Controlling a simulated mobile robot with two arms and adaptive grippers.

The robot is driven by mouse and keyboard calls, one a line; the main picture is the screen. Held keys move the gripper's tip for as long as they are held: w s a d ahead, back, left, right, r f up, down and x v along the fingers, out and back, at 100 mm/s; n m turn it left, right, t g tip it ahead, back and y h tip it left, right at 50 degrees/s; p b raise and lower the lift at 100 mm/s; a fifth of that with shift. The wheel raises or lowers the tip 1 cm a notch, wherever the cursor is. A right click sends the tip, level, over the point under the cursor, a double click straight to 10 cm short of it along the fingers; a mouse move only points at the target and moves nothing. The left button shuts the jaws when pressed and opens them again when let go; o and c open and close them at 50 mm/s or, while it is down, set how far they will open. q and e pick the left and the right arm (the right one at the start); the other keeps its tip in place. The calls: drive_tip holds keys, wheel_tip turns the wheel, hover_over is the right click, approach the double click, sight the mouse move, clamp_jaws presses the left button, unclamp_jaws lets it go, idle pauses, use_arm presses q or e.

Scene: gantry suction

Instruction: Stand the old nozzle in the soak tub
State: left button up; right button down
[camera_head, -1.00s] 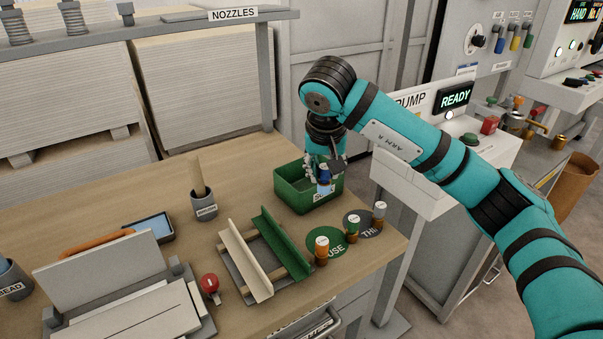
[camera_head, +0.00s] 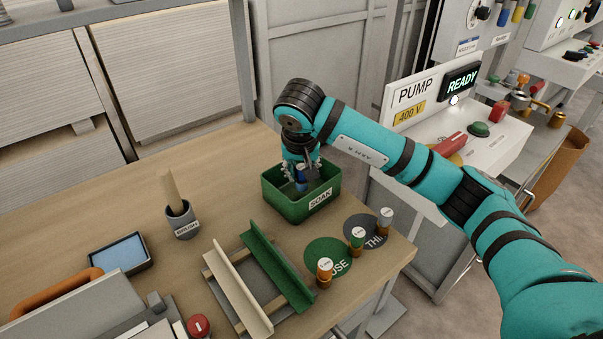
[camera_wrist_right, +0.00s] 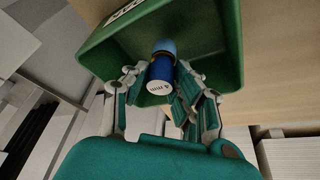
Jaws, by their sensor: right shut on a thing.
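The old nozzle is blue with a light-blue cup and a white end marked "4 mm"; it shows in the wrist view (camera_wrist_right: 160,72) between the fingers. My right gripper (camera_head: 301,178) is shut on this nozzle (camera_head: 301,184), with its fingers within the opening of the soak tub. The soak tub (camera_head: 318,201) is a green open box labelled SOAK near the bench's far right corner. Its rim surrounds the nozzle in the wrist view (camera_wrist_right: 232,40). Whether the nozzle touches the tub floor I cannot tell. My left gripper is out of view.
Several upright nozzles (camera_head: 324,270) stand by green and dark round mats (camera_head: 320,252) in front of the tub. Green and cream rails (camera_head: 275,266) lie to their left. A brush pot (camera_head: 181,222) stands farther left. The pump panel (camera_head: 470,150) is beyond the bench, right.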

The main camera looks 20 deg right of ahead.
drive_tip(key=shift+f, duration=1.1)
drive_tip(key=c, duration=1.1)
unclamp_jaws()
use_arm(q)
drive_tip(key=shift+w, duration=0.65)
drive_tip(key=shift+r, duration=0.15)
use_arm(e)
drive_tip(key=shift+r, duration=0.4)
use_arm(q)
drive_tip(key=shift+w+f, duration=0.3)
use_arm(e)
drive_tip(key=v, duration=1.1)
drive_tip(key=shift+s+r, duration=0.2)
drive_tip(key=shift+r, duration=0.05)
